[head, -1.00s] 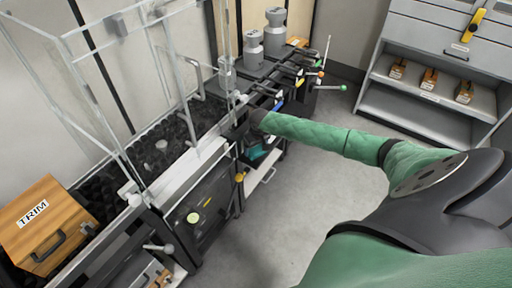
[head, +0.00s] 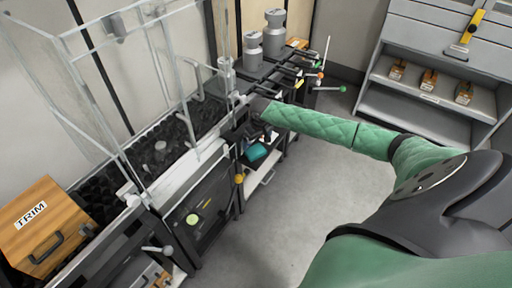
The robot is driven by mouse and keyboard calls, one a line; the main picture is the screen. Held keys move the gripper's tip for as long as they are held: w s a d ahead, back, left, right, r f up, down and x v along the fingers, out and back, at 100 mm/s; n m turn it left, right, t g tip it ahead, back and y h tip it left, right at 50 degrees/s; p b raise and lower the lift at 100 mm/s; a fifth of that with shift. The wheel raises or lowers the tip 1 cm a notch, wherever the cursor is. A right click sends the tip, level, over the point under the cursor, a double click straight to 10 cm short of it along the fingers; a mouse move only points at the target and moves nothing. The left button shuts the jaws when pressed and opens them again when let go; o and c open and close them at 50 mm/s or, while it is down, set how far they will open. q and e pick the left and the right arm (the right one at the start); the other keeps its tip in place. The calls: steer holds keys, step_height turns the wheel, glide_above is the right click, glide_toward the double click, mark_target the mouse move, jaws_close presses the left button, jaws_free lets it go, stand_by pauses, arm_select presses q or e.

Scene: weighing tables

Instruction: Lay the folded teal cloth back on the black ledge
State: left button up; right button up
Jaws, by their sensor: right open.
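The folded teal cloth (head: 256,152) is small in view and lies on the black ledge (head: 250,166), low on the side of the dark bench. My right arm, in a green sleeve, reaches in from the right. My right gripper (head: 262,134) is dark, open and just above the cloth. Its fingertips are small against the dark bench, and I cannot tell whether they touch the cloth. My left gripper is not in view.
Grey cylindrical weights (head: 253,52) stand on the bench behind my arm. A clear-walled enclosure and a wooden TRIM box (head: 42,226) are at the left. A grey shelf unit (head: 430,95) stands at the right. The floor (head: 305,190) between is clear.

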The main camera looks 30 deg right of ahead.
mark_target(258, 153)
step_height(258, 153, up, 5)
steer(key=s+a+f+n+y, duration=0.15)
steer(key=s+a+f, duration=0.35)
steer(key=s+a, duration=0.65)
steer(key=s+a+f+n+y, duration=0.15)
steer(key=s+a+f, duration=0.25)
steer(key=s+a, duration=0.7)
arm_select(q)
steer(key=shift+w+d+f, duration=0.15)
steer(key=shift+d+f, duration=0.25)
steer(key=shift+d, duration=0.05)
arm_select(e)
steer(key=s+a+r, duration=0.2)
steer(key=s+a, duration=0.3)
steer(key=s, duration=0.3)
steer(key=s+a+r, duration=0.3)
steer(key=s+a, duration=0.2)
steer(key=s, duration=0.4)
steer(key=shift+s+a+m+t+h, duration=0.2)
steer(key=shift+a+m+t+h, duration=0.1)
steer(key=shift+t+h, duration=0.1)
